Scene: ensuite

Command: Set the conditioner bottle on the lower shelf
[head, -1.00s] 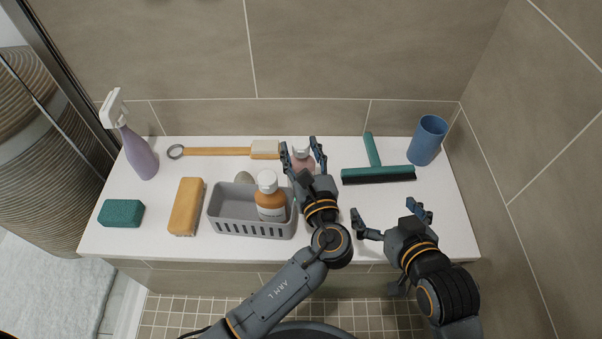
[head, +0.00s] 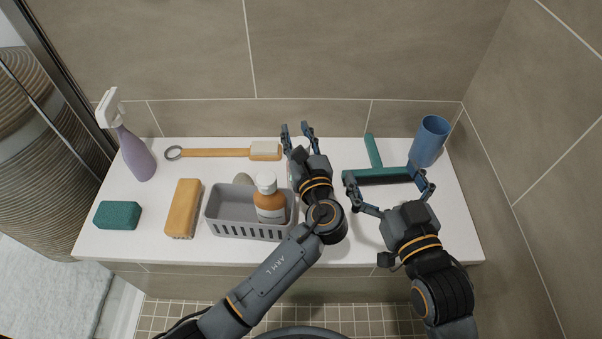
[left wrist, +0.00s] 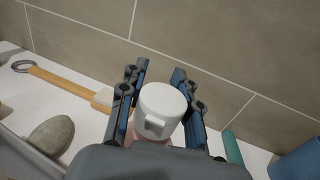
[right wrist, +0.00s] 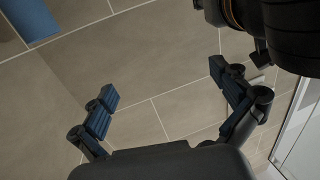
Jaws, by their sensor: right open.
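A pink bottle with a white flip cap (left wrist: 161,106) stands between the fingers of my left gripper (head: 297,130); the gripper hides most of it in the head view. The fingers (left wrist: 160,95) lie on both sides of the cap; whether they press on the bottle cannot be told. An orange bottle with a white cap (head: 269,203) stands in the grey basket (head: 227,224). No readable label shows which bottle is conditioner. My right gripper (head: 388,187) is open and empty, over the ledge in front of the squeegee. Only one white ledge (head: 335,250) is visible as a shelf.
A green squeegee (head: 377,175) and blue cup (head: 429,141) are at the right. A brush (head: 215,153), spray bottle (head: 136,153), yellow sponge (head: 183,209), green sponge (head: 118,215) and stone (left wrist: 51,136) are at the left. Tiled walls close the back and right.

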